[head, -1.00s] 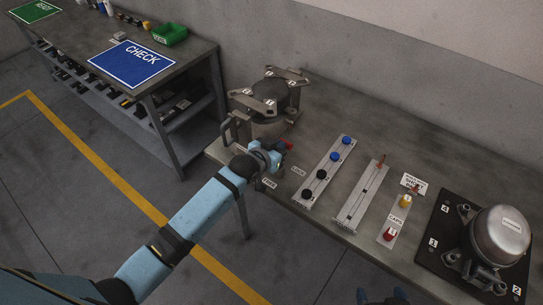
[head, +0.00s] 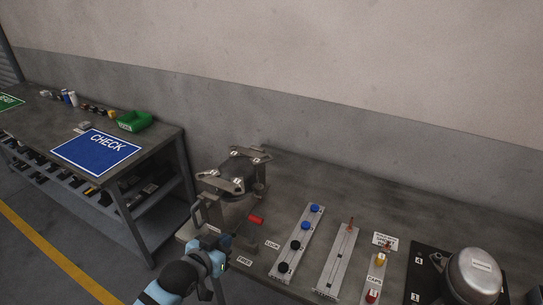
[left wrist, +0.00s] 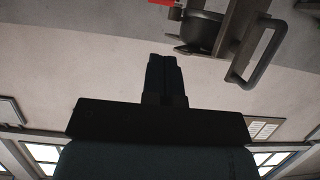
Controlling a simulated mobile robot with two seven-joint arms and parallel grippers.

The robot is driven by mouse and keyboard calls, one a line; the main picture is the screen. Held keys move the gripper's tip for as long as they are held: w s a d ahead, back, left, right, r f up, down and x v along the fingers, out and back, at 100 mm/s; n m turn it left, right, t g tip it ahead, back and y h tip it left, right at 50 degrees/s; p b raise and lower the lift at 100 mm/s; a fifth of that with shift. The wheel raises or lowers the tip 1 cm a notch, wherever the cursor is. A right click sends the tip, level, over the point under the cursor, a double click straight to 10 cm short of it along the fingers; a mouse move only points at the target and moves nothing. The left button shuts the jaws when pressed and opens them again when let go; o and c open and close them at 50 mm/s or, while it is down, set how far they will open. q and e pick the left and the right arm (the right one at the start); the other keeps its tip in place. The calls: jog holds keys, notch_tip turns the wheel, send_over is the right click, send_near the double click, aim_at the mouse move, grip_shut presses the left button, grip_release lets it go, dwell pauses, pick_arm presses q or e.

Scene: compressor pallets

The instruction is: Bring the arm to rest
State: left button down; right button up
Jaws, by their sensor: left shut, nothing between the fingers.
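My left gripper (head: 222,241) is at the front left edge of the right-hand bench, just in front of a metal clamping fixture (head: 236,182). In the left wrist view its dark fingers (left wrist: 165,75) are together with nothing between them. The fixture's grey side handle (left wrist: 258,55) and a piece of its red lever grip (left wrist: 160,2) show beyond the fingers, apart from them. The red grip (head: 256,220) points right in the head view. My left arm comes in from the bottom. My right gripper is not in view.
To the right on the bench are a strip with blue and black knobs (head: 296,243), a slotted rail (head: 335,262), red and yellow caps (head: 376,275) and a compressor (head: 474,274). A second bench at left holds a blue CHECK mat (head: 97,150) and a green bin (head: 134,121).

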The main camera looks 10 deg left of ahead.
pick_arm(q)
jog(key=s+a+f+g, duration=0.1)
jog(key=s+f, duration=0.6)
jog(key=s, duration=0.4)
jog(key=s+f+n+g+y, duration=0.1)
jog(key=s+f, duration=0.6)
jog(key=s, duration=0.4)
jog(key=shift+a+f+y, duration=0.3)
jog(key=shift+a, duration=0.1)
jog(key=shift+w, duration=0.1)
